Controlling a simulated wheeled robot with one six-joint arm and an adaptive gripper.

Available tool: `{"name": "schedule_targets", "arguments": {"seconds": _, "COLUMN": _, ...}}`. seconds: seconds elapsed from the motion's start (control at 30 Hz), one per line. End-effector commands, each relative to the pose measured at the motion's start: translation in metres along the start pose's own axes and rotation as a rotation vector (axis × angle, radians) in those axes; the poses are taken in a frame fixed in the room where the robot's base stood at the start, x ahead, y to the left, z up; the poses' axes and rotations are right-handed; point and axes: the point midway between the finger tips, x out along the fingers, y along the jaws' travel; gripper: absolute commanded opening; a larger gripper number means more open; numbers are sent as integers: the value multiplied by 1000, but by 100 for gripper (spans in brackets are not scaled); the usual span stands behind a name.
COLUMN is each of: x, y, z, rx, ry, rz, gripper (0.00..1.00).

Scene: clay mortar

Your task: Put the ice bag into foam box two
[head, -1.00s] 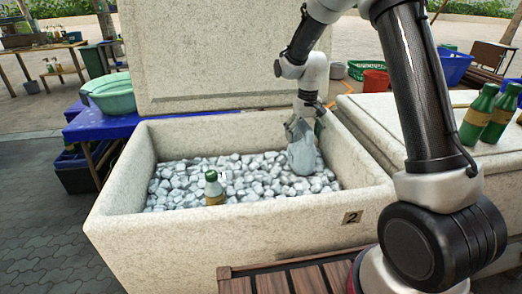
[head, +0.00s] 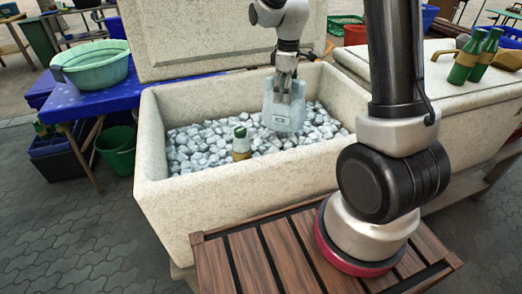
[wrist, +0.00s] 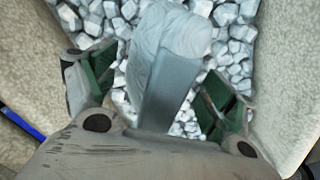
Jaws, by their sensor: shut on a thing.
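The pale ice bag (head: 283,115), marked ICE, is in my gripper (head: 285,88) inside the open foam box two (head: 240,205). The bag hangs upright just over the ice cubes; I cannot tell whether its bottom touches them. In the wrist view the bag (wrist: 165,75) lies between the two green-padded fingers of my gripper (wrist: 155,95), with ice beneath it. The box's number is not visible now.
A green bottle (head: 241,145) stands in the ice left of the bag. The box lid (head: 200,40) is raised behind. A closed foam box (head: 430,85) with green bottles (head: 468,55) stands at right. A wooden slatted platform (head: 265,255) is in front.

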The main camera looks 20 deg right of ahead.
Motion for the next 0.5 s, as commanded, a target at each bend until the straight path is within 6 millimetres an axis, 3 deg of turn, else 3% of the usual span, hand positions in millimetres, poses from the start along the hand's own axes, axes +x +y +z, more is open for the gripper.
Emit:
{"name": "schedule_targets", "arguments": {"seconds": 0.2, "x": -18, "y": -15, "z": 32, "rx": -418, "ry": 1, "rz": 3, "gripper": 13}}
{"name": "schedule_targets", "arguments": {"seconds": 0.37, "x": -22, "y": -21, "z": 44, "rx": -584, "ry": 1, "rz": 3, "gripper": 13}}
{"name": "schedule_targets", "arguments": {"seconds": 0.5, "x": -11, "y": -23, "z": 47, "rx": -633, "ry": -1, "rz": -1, "gripper": 13}}
